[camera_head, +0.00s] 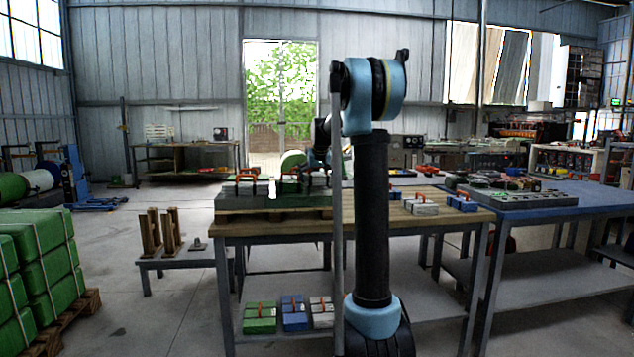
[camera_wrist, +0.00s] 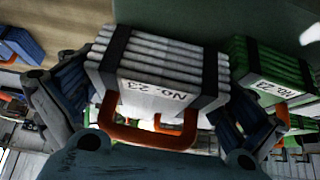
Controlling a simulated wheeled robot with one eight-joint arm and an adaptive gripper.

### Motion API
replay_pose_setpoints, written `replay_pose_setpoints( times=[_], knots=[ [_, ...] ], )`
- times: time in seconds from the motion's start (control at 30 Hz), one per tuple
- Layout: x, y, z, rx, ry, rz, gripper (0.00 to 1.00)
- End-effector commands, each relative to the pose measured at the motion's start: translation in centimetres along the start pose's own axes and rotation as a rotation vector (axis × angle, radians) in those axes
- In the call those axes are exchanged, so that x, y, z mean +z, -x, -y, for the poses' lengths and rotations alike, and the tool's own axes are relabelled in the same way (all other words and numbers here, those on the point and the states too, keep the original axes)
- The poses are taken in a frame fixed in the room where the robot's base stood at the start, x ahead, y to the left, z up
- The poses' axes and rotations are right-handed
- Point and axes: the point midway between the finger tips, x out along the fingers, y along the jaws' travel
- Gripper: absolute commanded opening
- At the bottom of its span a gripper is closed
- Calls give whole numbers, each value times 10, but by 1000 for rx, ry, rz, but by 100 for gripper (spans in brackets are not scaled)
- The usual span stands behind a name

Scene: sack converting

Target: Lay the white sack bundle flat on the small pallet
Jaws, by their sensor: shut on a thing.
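The white sack bundle (camera_wrist: 160,75), with black straps and a "No. 23" label, is between the fingers of my gripper (camera_wrist: 155,100) in the wrist view. The gripper is shut on it, and its orange handle (camera_wrist: 150,135) faces the camera. A grey-green surface (camera_wrist: 190,20) shows beyond it; I cannot tell whether the bundle touches it. In the head view, the small pallet (camera_head: 272,213) is on the left of the wooden table, under a grey-green layer (camera_head: 235,202) carrying bundles with orange handles. My arm hides part of this area, and the held bundle is not clearly distinguishable there.
A green bundle (camera_wrist: 270,75) lies close right of the held one. A white bundle (camera_head: 421,205) and a blue bundle (camera_head: 462,203) lie on the wooden tabletop (camera_head: 380,211) right of my arm. The lower shelf holds green, blue and white bundles. A blue table (camera_head: 600,203) adjoins at right.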

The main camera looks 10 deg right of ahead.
Motion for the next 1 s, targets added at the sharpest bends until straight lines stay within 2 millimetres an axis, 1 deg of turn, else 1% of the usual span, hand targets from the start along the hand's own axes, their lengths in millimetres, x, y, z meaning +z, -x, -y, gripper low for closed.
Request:
replay_pose_setpoints(
  times=[0.03, 0.23, 0.27, 0.53, 0.6, 0.67, 0.73, 0.9, 1.0],
  knots=[
    [9, -4, -1, 4, 10, 15, 49],
    [9, -11, -3, 5, 10, 18, 49],
    [9, -12, -3, 5, 10, 19, 100],
    [3, -28, -3, 5, 8, 30, 100],
    [0, -29, -3, 4, 7, 33, 100],
    [-4, -24, -3, 4, 7, 35, 100],
    [-4, -11, -3, 4, 6, 31, 100],
    [-1, 41, -4, 4, 2, 17, 100],
    [0, 65, -3, 4, 2, 14, 100]
  ],
)
